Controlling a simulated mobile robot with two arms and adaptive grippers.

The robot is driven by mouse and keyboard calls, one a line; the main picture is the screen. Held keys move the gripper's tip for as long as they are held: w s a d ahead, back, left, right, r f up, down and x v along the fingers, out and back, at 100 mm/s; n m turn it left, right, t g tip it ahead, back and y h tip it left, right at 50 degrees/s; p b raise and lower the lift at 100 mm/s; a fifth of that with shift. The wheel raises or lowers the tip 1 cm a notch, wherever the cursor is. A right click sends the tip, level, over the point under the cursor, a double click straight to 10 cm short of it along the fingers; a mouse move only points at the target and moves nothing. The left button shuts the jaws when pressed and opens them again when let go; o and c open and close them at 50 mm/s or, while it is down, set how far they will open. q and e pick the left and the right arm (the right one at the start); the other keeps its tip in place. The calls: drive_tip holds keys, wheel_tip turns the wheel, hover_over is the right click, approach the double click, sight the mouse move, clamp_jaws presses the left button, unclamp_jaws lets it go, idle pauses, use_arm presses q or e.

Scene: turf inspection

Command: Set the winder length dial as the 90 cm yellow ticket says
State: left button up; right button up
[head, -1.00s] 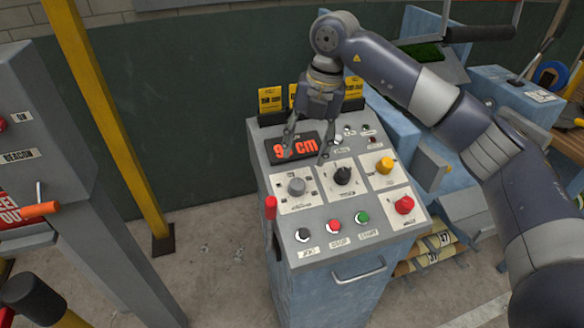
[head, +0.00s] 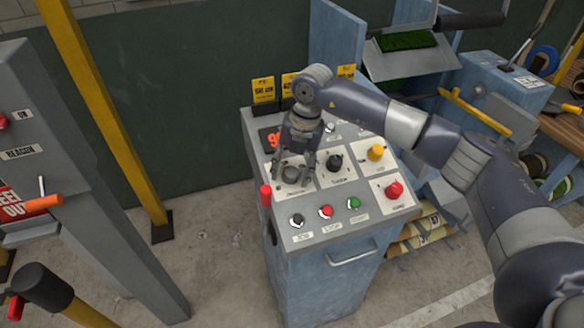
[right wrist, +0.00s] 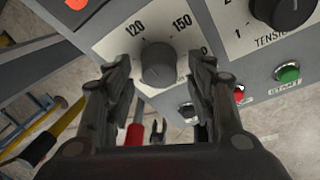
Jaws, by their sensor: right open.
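The winder's length dial is a grey knob (head: 291,174) at the left of the sloped console; it is also in the right wrist view (right wrist: 158,65). Printed numbers 120 and 150 show around it. My right gripper (head: 291,181) is open over the dial, one finger on each side of the knob, as the right wrist view (right wrist: 162,75) shows; contact cannot be told. Yellow tickets (head: 263,90) stand behind the console, too small to read surely. My left gripper is not in view.
A black tension knob (head: 335,162), a yellow knob (head: 375,152) and a red button (head: 394,189) sit right of the dial. Black, red and green buttons (head: 354,203) line the front. A red-tipped lever (head: 265,195) stands at the console's left edge.

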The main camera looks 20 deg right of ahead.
drive_tip(key=c, duration=1.1)
drive_tip(key=shift+o, duration=0.2)
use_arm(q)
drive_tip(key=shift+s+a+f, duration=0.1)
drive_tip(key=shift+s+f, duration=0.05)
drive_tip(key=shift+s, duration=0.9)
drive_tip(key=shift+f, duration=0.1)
use_arm(e)
drive_tip(key=n+h+b, duration=0.1)
drive_tip(key=n+b, duration=0.2)
drive_tip(key=n, duration=0.1)
drive_tip(key=shift+f, duration=0.15)
drive_tip(key=n+h+b, duration=0.1)
drive_tip(key=n+b, duration=0.2)
drive_tip(key=n, duration=0.1)
drive_tip(key=shift+h, duration=0.3)
use_arm(q)
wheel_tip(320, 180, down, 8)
drive_tip(key=b, duration=0.2)
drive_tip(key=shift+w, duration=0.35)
use_arm(e)
drive_tip(key=shift+n+h, duration=0.4)
drive_tip(key=shift+n, duration=1.2)
drive_tip(key=shift+r, duration=0.2)
